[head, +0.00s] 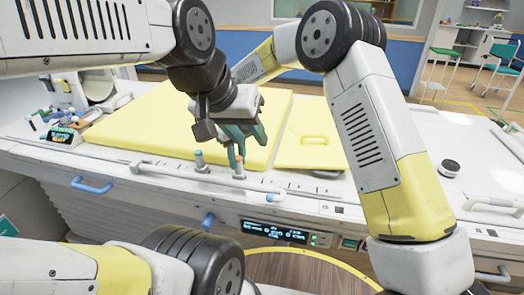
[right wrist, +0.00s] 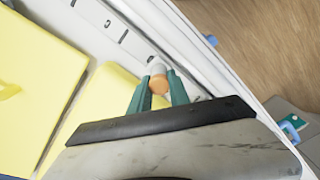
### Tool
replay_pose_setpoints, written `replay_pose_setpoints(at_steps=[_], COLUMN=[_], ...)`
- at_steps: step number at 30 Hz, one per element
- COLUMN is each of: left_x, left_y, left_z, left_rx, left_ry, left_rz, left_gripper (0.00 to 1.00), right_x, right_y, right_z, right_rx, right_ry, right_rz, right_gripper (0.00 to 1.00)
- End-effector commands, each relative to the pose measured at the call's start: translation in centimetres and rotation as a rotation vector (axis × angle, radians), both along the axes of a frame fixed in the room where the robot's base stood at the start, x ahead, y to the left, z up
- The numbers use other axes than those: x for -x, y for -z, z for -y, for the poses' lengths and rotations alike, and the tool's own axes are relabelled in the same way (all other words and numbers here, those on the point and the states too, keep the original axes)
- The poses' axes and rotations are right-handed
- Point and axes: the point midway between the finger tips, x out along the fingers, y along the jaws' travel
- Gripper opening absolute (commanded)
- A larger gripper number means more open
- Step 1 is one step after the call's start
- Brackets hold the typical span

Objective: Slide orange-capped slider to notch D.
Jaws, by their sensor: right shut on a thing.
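The orange-capped slider (right wrist: 158,84) stands on the white rail in the right wrist view. My right gripper (right wrist: 160,88) is shut on it, one teal finger on each side of the cap. In the head view the right gripper (head: 237,156) points down at the slider post (head: 239,171), with a bit of orange between the fingertips. Dark notch marks (right wrist: 124,36) lie along the rail beyond the slider. Their letters are too small to read, so notch D cannot be picked out.
Yellow pads (head: 150,125) cover the bed behind. A lit display (head: 275,232) is on the front panel. A round black-topped device (head: 450,168) sits at right.

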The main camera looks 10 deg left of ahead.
Motion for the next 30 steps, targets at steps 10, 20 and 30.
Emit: replay_pose_setpoints(at_steps=[10, 20, 30], left_x=[0.00, 0.00, 0.00], left_y=[0.00, 0.00, 0.00], left_z=[0.00, 0.00, 0.00], left_rx=[0.000, 0.000, 0.000], left_ry=[0.000, 0.000, 0.000], left_rz=[0.000, 0.000, 0.000], left_gripper=[0.36, 0.36, 0.36], right_x=[-0.06, -0.02, -0.05], right_y=[-0.15, -0.14, -0.27], right_z=[-0.95, -1.08, -0.84], right_rx=[-0.003, -0.006, -0.002], right_ry=[-0.001, -0.002, 0.000], right_rz=[0.002, 0.003, 0.001], right_gripper=[0.00, 0.44, 0.44])
